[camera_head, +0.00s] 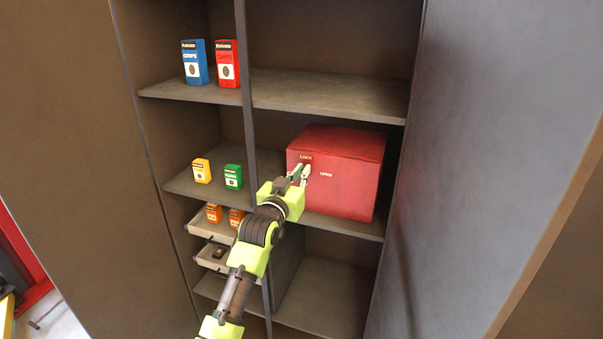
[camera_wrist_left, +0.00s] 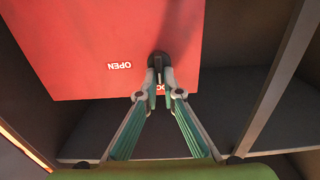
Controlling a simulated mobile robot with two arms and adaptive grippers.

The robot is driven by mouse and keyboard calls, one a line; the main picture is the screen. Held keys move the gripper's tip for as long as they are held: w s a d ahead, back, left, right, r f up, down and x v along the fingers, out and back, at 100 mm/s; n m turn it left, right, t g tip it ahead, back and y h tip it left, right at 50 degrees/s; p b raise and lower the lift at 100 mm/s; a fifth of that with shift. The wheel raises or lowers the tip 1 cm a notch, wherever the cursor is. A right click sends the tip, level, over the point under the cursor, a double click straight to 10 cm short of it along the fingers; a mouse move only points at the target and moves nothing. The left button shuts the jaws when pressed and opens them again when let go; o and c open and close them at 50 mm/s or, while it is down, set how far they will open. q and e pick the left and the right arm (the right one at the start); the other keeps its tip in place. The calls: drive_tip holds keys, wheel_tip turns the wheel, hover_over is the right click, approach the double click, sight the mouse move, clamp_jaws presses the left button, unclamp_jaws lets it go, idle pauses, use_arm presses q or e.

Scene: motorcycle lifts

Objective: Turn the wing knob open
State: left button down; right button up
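The red box (camera_head: 345,185) stands on the middle shelf on the right, with white LOCK and OPEN labels on its front. Its front also shows in the left wrist view (camera_wrist_left: 85,50), with OPEN upside down. The dark wing knob (camera_wrist_left: 160,62) sticks out of that front; in the head view the gripper hides it. My left gripper (camera_wrist_left: 161,84) is at the knob, its two fingertips close together on either side of the knob's narrow wing, on the LOCK side. In the head view the left gripper (camera_head: 300,173) reaches the box front. My right gripper is not in view.
A blue box (camera_head: 195,63) and a red carton (camera_head: 227,64) stand on the upper left shelf. A yellow carton (camera_head: 202,171) and a green carton (camera_head: 233,177) stand below. Cabinet side panels flank the shelves. The lower right compartment (camera_head: 325,295) is empty.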

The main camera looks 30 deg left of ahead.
use_arm(q)
drive_tip(key=shift+m, duration=0.3)
drive_tip(key=shift+w+d+f+m+p, duration=0.2)
drive_tip(key=shift+m+p, duration=0.55)
drive_tip(key=shift+m, duration=2.15)
drive_tip(key=shift+s+d+f+m+p, duration=0.1)
drive_tip(key=shift+d+f+m+p, duration=0.45)
drive_tip(key=shift+m, duration=2.35)
drive_tip(key=shift+w+m+p, duration=0.1)
drive_tip(key=shift+m+p, duration=0.9)
drive_tip(key=shift+m, duration=1.9)
drive_tip(key=c, duration=2.2)
unclamp_jaws()
drive_tip(key=v, duration=1.2)
drive_tip(key=shift+a+f, duration=0.1)
